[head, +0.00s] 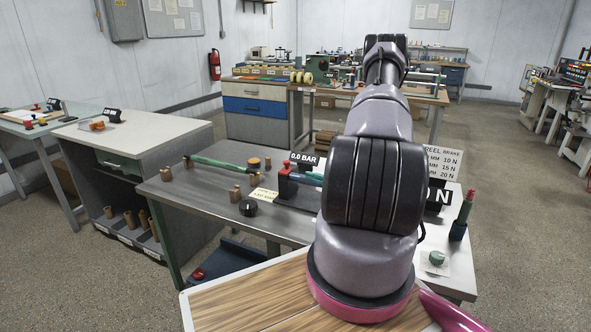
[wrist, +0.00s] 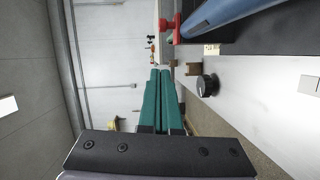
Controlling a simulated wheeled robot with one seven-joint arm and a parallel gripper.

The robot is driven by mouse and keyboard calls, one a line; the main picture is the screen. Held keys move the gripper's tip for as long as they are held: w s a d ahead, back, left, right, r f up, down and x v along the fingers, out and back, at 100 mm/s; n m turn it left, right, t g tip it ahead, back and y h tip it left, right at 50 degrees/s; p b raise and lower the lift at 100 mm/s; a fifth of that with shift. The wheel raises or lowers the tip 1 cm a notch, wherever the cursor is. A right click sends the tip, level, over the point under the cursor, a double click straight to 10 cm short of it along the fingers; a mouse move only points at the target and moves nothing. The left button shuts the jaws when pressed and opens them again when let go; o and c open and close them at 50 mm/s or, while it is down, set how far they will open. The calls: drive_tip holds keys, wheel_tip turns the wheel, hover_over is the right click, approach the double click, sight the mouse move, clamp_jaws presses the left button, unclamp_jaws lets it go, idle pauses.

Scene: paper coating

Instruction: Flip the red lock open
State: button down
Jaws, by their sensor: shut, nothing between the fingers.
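The red lock (head: 284,183) stands at the left end of a dark fixture on the metal workbench in the head view. In the sideways-turned wrist view, the red lock (wrist: 171,25) is near the top, by the end of a blue cylinder (wrist: 235,12). My gripper (wrist: 160,73) has green fingers lying together with nothing between them. In the head view my arm hides the gripper and part of the fixture.
A black knob (wrist: 207,85) lies on the bench beside my fingers; the knob (head: 248,207) also shows in the head view. A 0.0 BAR display (head: 304,159) stands behind the lock. A green rod (head: 222,164) and several small brown posts are to the left.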

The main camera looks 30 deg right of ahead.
approach(286, 167)
drive_tip(key=a+r, duration=0.2)
drive_tip(key=a, duration=0.2)
drive_tip(key=w, duration=0.3)
drive_tip(key=w+d, duration=0.1)
drive_tip(key=w, duration=0.1)
drive_tip(key=shift+w+f, duration=0.15)
drive_tip(key=shift+f, duration=0.25)
drive_tip(key=w+d, duration=0.1)
drive_tip(key=d, duration=0.1)
drive_tip(key=w+d, duration=0.2)
drive_tip(key=shift+s, duration=0.1)
